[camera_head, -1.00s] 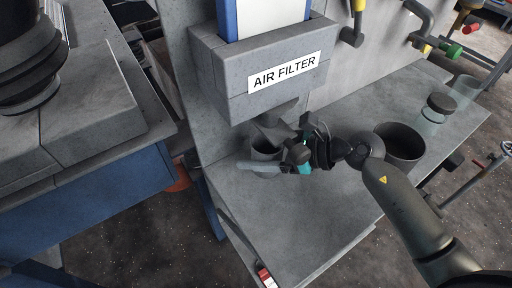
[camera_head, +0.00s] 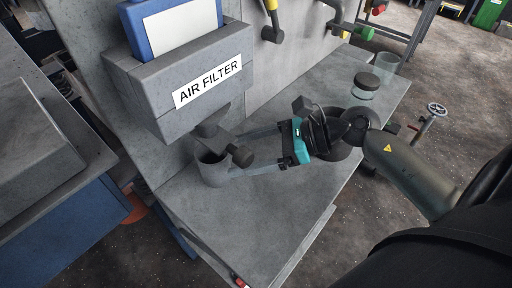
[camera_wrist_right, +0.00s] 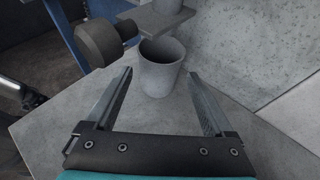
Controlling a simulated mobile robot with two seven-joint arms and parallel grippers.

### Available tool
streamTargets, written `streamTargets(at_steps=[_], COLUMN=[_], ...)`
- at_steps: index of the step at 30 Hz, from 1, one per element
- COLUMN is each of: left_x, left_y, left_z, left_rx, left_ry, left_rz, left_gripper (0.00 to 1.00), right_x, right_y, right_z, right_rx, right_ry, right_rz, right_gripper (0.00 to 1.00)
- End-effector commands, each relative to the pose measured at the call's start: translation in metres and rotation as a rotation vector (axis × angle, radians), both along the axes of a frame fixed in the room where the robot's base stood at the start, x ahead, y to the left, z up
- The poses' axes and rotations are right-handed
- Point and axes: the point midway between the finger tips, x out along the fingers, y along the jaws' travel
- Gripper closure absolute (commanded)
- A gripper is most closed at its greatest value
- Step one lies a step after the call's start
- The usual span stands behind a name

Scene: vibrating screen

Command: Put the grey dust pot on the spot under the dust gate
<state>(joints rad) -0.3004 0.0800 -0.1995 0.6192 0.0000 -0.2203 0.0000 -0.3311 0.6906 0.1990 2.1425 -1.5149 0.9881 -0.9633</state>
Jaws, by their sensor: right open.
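The grey dust pot (camera_head: 211,174) stands upright on the grey bench beneath the dust gate (camera_head: 211,134), a grey chute under the AIR FILTER box with a dark round knob (camera_head: 242,156). The right wrist view also shows the pot (camera_wrist_right: 159,78), the gate (camera_wrist_right: 163,20) and the knob (camera_wrist_right: 98,42). My right gripper (camera_head: 234,154) is open and empty, its fingers pointing at the pot. In the wrist view its fingertips (camera_wrist_right: 160,76) lie on either side of the pot with gaps. Any marked spot beneath the pot is hidden. My left gripper is not in view.
The AIR FILTER box (camera_head: 190,90) overhangs the bench behind the pot. The bench (camera_head: 240,225) is clear in front of the pot.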

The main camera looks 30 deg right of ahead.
Motion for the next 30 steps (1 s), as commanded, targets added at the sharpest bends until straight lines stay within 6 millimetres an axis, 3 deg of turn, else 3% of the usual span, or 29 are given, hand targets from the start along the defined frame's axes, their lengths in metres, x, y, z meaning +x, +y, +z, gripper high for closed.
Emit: streamTargets(at_steps=[9,30], left_x=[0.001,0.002], left_y=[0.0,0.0], left_z=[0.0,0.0], left_rx=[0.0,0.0], left_ry=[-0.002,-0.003], left_rz=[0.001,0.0], left_gripper=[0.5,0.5], right_x=[-0.013,-0.013], right_y=[-0.019,-0.02], right_z=[0.01,0.01], right_rx=[0.0,0.001], right_ry=[0.0,-0.001], right_rz=[0.0,-0.001], right_gripper=[0.13,0.13])
